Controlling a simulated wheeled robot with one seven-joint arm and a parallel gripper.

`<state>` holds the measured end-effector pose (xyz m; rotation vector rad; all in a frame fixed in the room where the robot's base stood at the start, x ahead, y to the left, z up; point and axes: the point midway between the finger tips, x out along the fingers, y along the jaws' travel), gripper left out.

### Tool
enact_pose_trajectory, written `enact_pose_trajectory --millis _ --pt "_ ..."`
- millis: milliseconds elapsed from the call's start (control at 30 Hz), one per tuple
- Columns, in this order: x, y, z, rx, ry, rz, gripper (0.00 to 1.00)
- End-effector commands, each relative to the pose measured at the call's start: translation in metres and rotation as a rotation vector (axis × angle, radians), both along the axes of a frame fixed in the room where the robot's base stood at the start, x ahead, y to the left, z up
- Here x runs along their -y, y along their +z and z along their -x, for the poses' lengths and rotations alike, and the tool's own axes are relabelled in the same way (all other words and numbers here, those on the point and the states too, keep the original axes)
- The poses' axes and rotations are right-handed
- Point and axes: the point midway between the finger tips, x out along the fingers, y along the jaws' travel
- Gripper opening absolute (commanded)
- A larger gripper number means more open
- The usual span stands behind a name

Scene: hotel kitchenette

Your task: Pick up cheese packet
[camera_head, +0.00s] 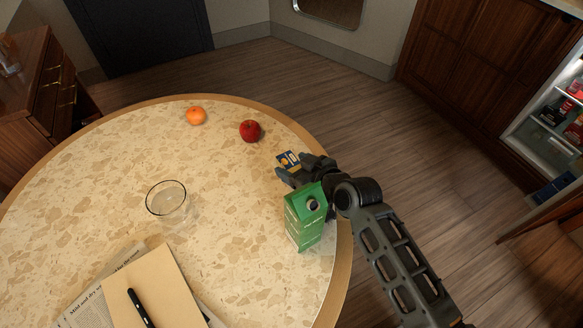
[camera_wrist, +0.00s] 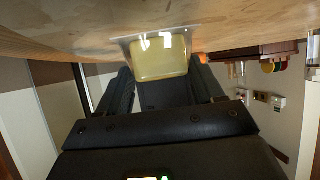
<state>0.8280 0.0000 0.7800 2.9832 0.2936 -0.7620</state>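The cheese packet (camera_head: 288,158) lies near the right edge of the round table (camera_head: 235,235), and its blue and yellow label partly shows in the head view. In the wrist view it appears as a yellowish block in a clear, shiny wrapper (camera_wrist: 160,58). My gripper (camera_head: 290,166) is low at the table edge beside the packet, its fingers pointing toward it. The wrist view shows the fingers (camera_wrist: 162,76) spread apart, with the packet at the opening between their tips. Whether either finger touches it is not clear.
A green carton (camera_head: 305,218) stands close to my gripper, on the near side. A red apple (camera_head: 250,131) and an orange (camera_head: 196,115) lie farther back. A clear glass (camera_head: 167,203), a folder (camera_head: 155,290) and a pen (camera_head: 140,308) are to the left. The table's middle is clear.

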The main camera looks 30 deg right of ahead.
Motion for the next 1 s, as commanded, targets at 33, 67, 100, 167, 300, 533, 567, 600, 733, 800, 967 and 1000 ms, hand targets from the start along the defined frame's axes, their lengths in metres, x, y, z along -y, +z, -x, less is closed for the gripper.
enact_pose_trajectory --millis 33,67,100,167,300,533,567,600,733,800,967,1000 --pt "0.0 0.0 0.0 0.0 0.0 0.0 0.62" --pt "0.0 0.0 0.0 0.0 0.0 0.0 0.59" --pt "0.0 0.0 0.0 0.0 0.0 0.0 0.55" --pt "0.0 0.0 0.0 0.0 0.0 0.0 0.49" --pt "0.0 0.0 0.0 0.0 0.0 0.0 0.36" --pt "0.0 -0.001 0.0 -0.001 0.0 0.0 0.14" --pt "0.0 -0.001 0.0 -0.002 0.0 0.0 0.11" --pt "0.0 0.0 0.0 0.001 0.0 0.0 0.11" --pt "0.0 0.0 0.0 0.0 0.0 0.0 0.11" --pt "0.0 0.001 0.0 0.0 0.0 0.0 0.11" --pt "0.0 0.008 0.0 0.003 0.0 -0.001 0.11" --pt "0.0 0.012 0.0 0.003 0.0 -0.001 0.11"
